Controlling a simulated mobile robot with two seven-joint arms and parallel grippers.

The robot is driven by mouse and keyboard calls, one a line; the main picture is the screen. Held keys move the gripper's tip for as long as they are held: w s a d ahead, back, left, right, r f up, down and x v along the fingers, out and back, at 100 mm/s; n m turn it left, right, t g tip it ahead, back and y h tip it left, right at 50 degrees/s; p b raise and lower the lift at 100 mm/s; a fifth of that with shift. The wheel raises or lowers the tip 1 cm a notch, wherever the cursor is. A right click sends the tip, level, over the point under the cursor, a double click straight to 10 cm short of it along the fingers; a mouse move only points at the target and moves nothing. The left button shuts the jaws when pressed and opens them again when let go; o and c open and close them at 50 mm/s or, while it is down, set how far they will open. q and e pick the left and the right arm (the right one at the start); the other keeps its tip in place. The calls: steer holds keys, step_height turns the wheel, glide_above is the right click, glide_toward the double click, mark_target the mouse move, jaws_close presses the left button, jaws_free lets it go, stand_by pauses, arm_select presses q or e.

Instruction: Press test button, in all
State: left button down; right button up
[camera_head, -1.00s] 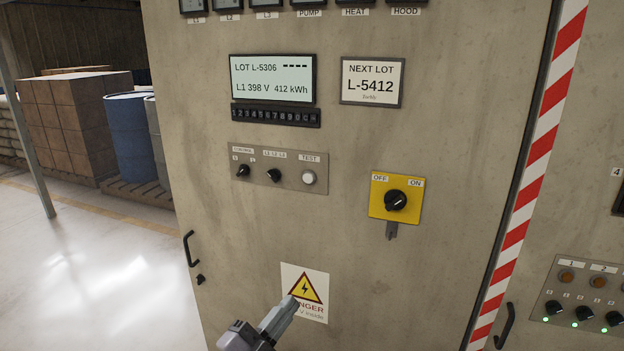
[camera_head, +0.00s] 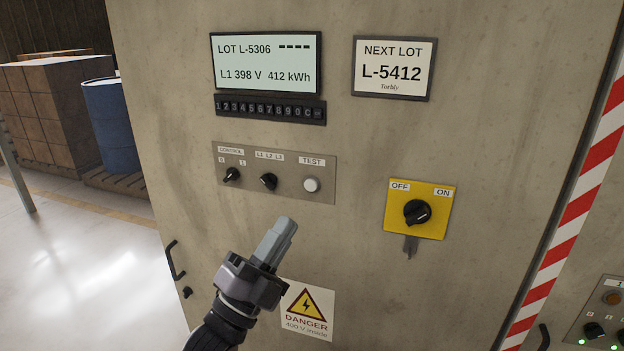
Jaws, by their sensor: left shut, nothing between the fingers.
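The white round test button (camera_head: 311,185) sits under the TEST label at the right end of a small grey control plate (camera_head: 290,204) on the cabinet. My left gripper (camera_head: 284,226) is shut and empty. In the picture its fingertips lie below and slightly left of the button, apart from it, pointing up and right. How far they are from the panel is hard to tell. My right gripper is not in view.
Left of the button are two black knobs (camera_head: 268,181) (camera_head: 231,174). Above are a keypad row (camera_head: 270,109) and a lot display (camera_head: 266,62). A yellow OFF/ON switch (camera_head: 417,209) is to the right. A danger sign (camera_head: 307,309) is below.

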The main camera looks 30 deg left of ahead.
mark_target(311, 185)
arm_select(q)
steer(key=shift+w+a+r+h, duration=0.2)
steer(key=shift+r+h, duration=0.1)
steer(key=shift+w+a+b, duration=0.3)
steer(key=shift+w+b, duration=0.1)
steer(key=shift+w, duration=1)
steer(key=shift+w+a+b, duration=0.35)
steer(key=shift+w, duration=1.1)
steer(key=shift+w+a+b, duration=0.3)
steer(key=shift+w+b, duration=0.1)
steer(key=shift+w, duration=1)
steer(key=shift+w, duration=0.1)
steer(key=shift+w+a, duration=0.1)
steer(key=shift+w, duration=0.2)
steer(key=shift+w+a+b, duration=0.1)
steer(key=shift+w+b, duration=0.25)
steer(key=shift+w, duration=0.1)
steer(key=shift+s, duration=0.15)
steer(key=shift+s+p, duration=0.35)
steer(key=shift+s, duration=0.35)
